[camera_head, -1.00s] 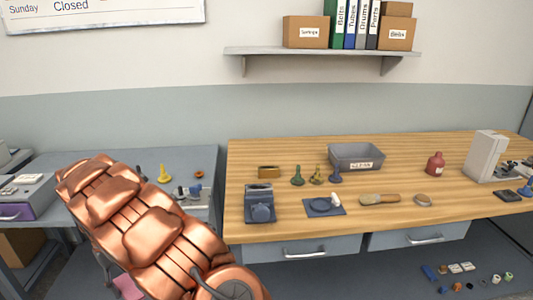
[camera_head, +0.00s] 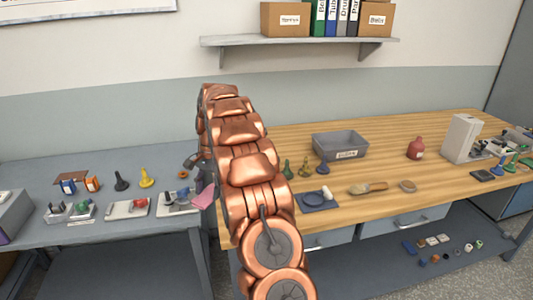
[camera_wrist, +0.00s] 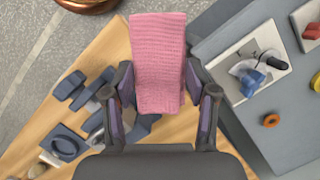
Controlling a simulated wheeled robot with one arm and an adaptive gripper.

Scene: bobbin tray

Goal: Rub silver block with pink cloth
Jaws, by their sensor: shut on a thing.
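The pink cloth (camera_wrist: 158,60) hangs in my gripper (camera_wrist: 158,78), which is shut on it; the cloth spreads between and beyond the fingers in the wrist view. In the head view the cloth (camera_head: 204,196) shows as a small pink patch left of my copper arm, near the gap between the grey table and the wooden bench. My gripper (camera_head: 194,160) there is mostly hidden by my arm. I cannot pick out a silver block for certain. A blue-grey device (camera_wrist: 98,118) lies on the bench, partly behind the gripper in the wrist view, and my arm hides its place in the head view.
The wooden bench (camera_head: 400,150) carries a grey bin (camera_head: 340,147), a blue mat (camera_head: 318,201), a brush (camera_head: 368,188) and a red bottle (camera_head: 416,148). The grey table (camera_head: 120,225) holds several small fixtures and pawn shapes. Bare bench surface lies along the front right.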

